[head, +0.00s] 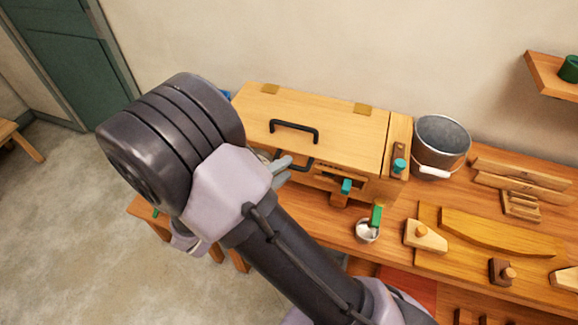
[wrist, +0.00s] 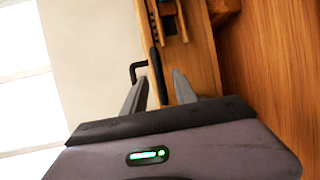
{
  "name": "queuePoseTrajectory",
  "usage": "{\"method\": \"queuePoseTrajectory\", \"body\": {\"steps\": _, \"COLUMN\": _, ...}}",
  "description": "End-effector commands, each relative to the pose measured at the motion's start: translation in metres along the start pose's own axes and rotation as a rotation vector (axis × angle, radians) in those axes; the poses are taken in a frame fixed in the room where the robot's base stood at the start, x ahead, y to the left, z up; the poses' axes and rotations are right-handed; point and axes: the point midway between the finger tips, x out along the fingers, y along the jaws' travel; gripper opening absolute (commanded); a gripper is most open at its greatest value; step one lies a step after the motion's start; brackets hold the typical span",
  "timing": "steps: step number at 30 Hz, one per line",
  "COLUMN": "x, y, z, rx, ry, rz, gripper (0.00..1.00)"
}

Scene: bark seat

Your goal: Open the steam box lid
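The steam box is a light wooden box on the workbench, and its lid (head: 340,115) lies flat and shut on top in the head view. A black bar handle (head: 294,128) stands on the lid, and a second black handle (head: 298,163) shows lower on the front side. My gripper (head: 282,166) is at the box's front edge, partly hidden by my arm. In the wrist view my gripper (wrist: 158,82) is open, its two fingers apart. A black bar (wrist: 157,76) shows between the fingers; I cannot tell whether they touch it.
A metal bucket (head: 440,143) stands right of the box. A small cup (head: 367,231) and a teal-knobbed part (head: 346,187) are near the box's front. Wooden pieces (head: 500,235) cover the bench's right side.

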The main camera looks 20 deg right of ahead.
Motion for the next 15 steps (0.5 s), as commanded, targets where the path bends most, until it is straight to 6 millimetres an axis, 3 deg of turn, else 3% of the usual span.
{"method": "queuePoseTrajectory", "body": {"steps": 6, "x": 0.025, "y": 0.000, "z": 0.000, "rx": -0.002, "ry": -0.001, "rz": 0.000, "gripper": 0.34}}
{"method": "queuePoseTrajectory", "body": {"steps": 15, "x": 0.028, "y": 0.000, "z": 0.000, "rx": -0.002, "ry": 0.000, "rz": -0.001, "gripper": 0.32}}
